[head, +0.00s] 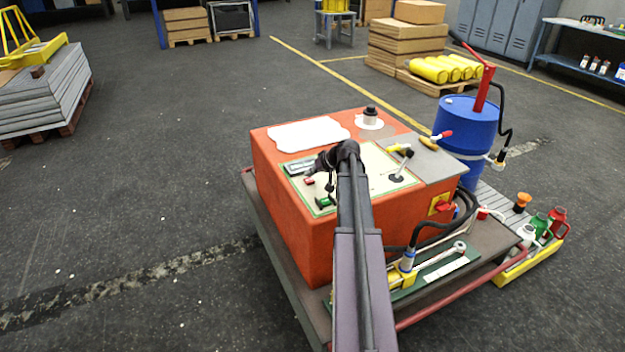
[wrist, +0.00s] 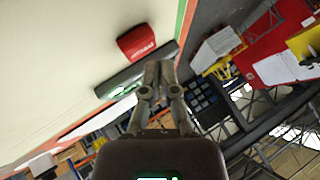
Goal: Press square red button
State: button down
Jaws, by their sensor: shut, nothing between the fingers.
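The square red button (wrist: 136,42) stands out from the pale panel in the wrist view, up and left of my fingertips. In the head view it is a small red spot (head: 309,181) on the panel of the orange box, beside my gripper. My gripper (wrist: 159,65) is shut and empty, its fingertips together close to the button. In the picture a small gap separates them; I cannot tell the exact depth. In the head view my arm and wrist hide part of the panel and most of my gripper (head: 325,182).
A dark bar with a green light (wrist: 122,88) lies beside the button. The orange box (head: 282,215) carries a lever (head: 402,168), a green part (head: 325,203) and a white plate (head: 308,133). A blue drum (head: 467,125) stands to its right. Open floor lies left.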

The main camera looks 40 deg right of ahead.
aim_at(310, 180)
jog(key=shift+f, duration=0.1)
dwell(0.6)
jog(key=shift+w+f+b, duration=0.1)
jog(key=shift+f+b, duration=0.2)
jog(key=shift+b, duration=0.1)
jog(key=shift+f+b, duration=0.55)
dwell(1.0)
jog(key=shift+r, duration=0.2)
jog(key=shift+r+p, duration=0.8)
jog(key=shift+p, duration=0.2)
jog(key=shift+r, duration=0.1)
jog(key=shift+r+p, duration=2.4)
jog(key=shift+p, duration=0.1)
jog(key=shift+w, duration=0.1)
